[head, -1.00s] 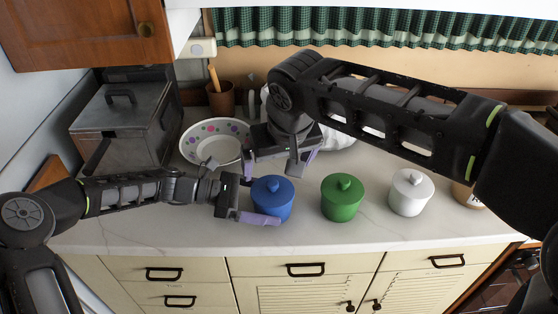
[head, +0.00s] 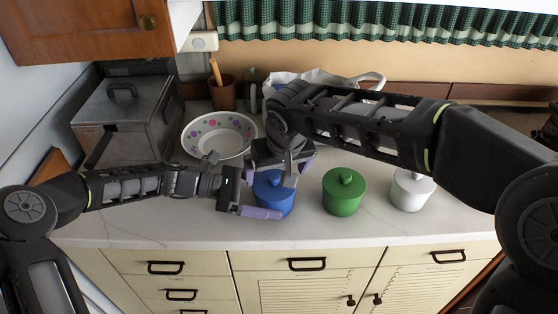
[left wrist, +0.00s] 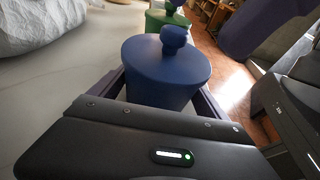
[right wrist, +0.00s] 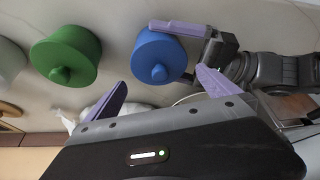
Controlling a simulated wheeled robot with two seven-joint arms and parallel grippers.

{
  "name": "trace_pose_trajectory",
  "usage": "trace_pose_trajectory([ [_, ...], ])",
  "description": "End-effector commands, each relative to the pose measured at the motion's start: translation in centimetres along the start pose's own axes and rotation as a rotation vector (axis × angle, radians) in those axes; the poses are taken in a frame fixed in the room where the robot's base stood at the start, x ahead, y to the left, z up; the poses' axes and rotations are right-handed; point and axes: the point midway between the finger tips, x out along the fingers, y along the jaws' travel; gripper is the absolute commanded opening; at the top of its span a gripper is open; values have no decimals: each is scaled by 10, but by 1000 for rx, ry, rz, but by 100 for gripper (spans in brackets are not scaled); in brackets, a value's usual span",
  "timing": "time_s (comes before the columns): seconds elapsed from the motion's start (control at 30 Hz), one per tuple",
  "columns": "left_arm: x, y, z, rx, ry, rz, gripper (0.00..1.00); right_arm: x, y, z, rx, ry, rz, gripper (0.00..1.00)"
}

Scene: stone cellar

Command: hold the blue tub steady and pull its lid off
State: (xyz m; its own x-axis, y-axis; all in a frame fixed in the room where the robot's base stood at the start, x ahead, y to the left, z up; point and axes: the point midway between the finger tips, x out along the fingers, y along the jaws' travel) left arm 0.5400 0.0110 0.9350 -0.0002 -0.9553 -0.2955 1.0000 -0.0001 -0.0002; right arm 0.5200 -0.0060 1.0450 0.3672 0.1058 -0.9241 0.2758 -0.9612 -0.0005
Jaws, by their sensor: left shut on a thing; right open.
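The blue tub (head: 274,207) stands upright on the counter with its round-knobbed blue lid (head: 264,184) on. My left gripper (head: 264,199) is shut around the tub's body from the left; its far finger is mostly hidden. The left wrist view shows the tub (left wrist: 165,88) between both fingers. My right gripper (head: 275,174) is open and empty over the lid, partly hiding it and its knob. In the right wrist view the lid's knob (right wrist: 159,73) lies between the spread fingertips, apart from both.
A green tub (head: 344,196) and a white tub (head: 411,192) stand to the right. A spotted bowl (head: 219,136), brown pot (head: 222,95) and metal box (head: 124,124) are behind left; a white bag (head: 368,80) is behind. The front counter strip is clear.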

Motion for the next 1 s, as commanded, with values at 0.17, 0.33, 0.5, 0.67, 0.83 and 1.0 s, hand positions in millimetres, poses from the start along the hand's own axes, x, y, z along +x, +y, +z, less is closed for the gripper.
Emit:
trace_pose_trajectory([
  [0.17, 0, 0, 0, 0, 0, 0, 64, 29, 0, 1, -1, -3, 1, 100],
  [0.33, 0, 0, 0, 0, 0, 0, 64, 42, 0, 0, 0, -1, 1, 100],
  [0.5, 0, 0, 0, 0, 0, 0, 64, 45, 0, 0, 0, 1, 0, 100],
  [0.67, 0, 0, 0, 0, 0, 0, 64, 45, 0, 0, 0, 0, 0, 99],
  [0.83, 0, 0, 0, 0, 0, 0, 64, 45, 0, 0, -1, 1, 0, 85],
  [1.0, 0, 0, 0, 0, 0, 0, 64, 44, 0, 0, -1, 1, 0, 71],
])
